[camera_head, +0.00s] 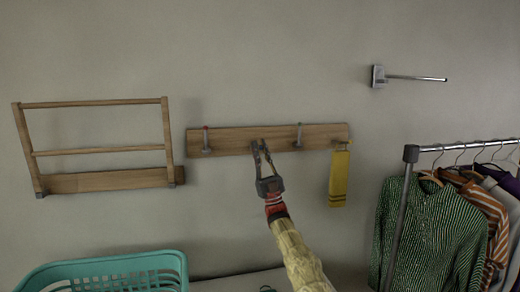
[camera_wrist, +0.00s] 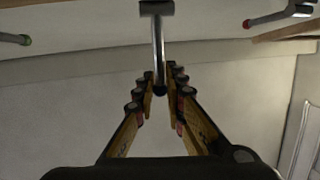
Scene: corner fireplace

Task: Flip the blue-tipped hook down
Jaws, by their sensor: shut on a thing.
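A wooden board (camera_head: 230,140) on the wall carries several metal hooks. My gripper (camera_head: 258,146) reaches up to the board's middle. In the wrist view, my gripper (camera_wrist: 161,86) has its fingers either side of a grey metal hook (camera_wrist: 158,45), closed on its end. The hook's tip looks dark; its blue colour is not clear. A red-tipped hook (camera_head: 206,141) is at the left of the board, and shows at upper right in the wrist view (camera_wrist: 270,18). Another hook (camera_head: 298,136) stands to the right, and a green-tipped hook (camera_wrist: 20,39) shows in the wrist view.
A yellow towel (camera_head: 339,178) hangs at the board's right end. A wooden wall rack (camera_head: 98,150) is at left, a metal rod (camera_head: 412,78) at upper right. A clothes rail (camera_head: 465,145) with garments stands at right. A teal basket (camera_head: 110,266) is at lower left.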

